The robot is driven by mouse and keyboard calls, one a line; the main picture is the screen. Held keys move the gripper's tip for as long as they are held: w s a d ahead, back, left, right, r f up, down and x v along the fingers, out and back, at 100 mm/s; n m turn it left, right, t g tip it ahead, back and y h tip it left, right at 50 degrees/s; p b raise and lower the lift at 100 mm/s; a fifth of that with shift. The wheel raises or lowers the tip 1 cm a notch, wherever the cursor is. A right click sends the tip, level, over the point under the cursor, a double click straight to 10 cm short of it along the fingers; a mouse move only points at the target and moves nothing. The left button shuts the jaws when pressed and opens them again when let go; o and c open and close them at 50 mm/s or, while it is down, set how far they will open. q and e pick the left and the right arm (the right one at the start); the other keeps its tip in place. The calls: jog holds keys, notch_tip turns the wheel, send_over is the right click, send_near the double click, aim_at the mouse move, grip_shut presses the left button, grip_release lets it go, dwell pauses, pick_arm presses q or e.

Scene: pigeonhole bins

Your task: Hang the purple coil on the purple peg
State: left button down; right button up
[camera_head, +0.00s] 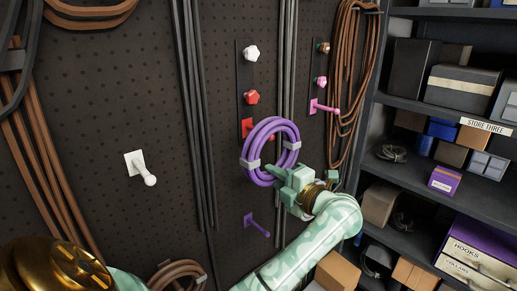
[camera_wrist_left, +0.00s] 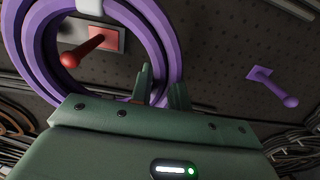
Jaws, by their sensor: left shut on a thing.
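The purple coil (camera_head: 249,150) has light grey bands and is held up in front of the pegboard. My left gripper (camera_head: 279,174) is shut on its lower right part. The left wrist view shows the coil (camera_wrist_left: 165,28) large, with my fingers (camera_wrist_left: 162,82) at its lower edge. The purple peg (camera_head: 256,226) is on the board below the coil, apart from it and bare. It shows at the right in the left wrist view (camera_wrist_left: 275,87). My right gripper is not in view.
A red peg (camera_wrist_left: 90,46) shows through the coil's opening; I cannot tell whether it reaches into the ring. A white peg (camera_head: 140,168) is at left, a pink peg (camera_head: 322,107) at upper right. Brown cables (camera_head: 350,70) hang near the shelves (camera_head: 420,108) at right.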

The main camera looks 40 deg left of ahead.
pick_arm(q)
jog(key=d, duration=0.6)
jog(key=shift+s+d, duration=0.2)
jog(key=shift+s, duration=0.1)
dwell(0.6)
notch_tip(320, 180, down, 21)
jog(key=s+a+m+t+h+b, duration=0.1)
jog(key=s+m+t+h+b, duration=0.25)
jog(key=m+t+b, duration=0.9)
jog(key=s+d+f+m+t+h+b, duration=0.2)
jog(key=s+d+f+h+b, duration=0.2)
jog(key=f+b, duration=0.5)
jog(key=s+d+f+m+t+h+b, duration=0.2)
jog(key=s+d+f+h+b, duration=0.1)
jog(key=d+f+h+b, duration=0.6)
jog(key=shift+s+h+b, duration=0.3)
jog(key=shift+s+h, duration=0.05)
jog(key=shift+h, duration=0.4)
jog(key=shift+f+m, duration=0.1)
jog(key=shift+m, duration=0.15)
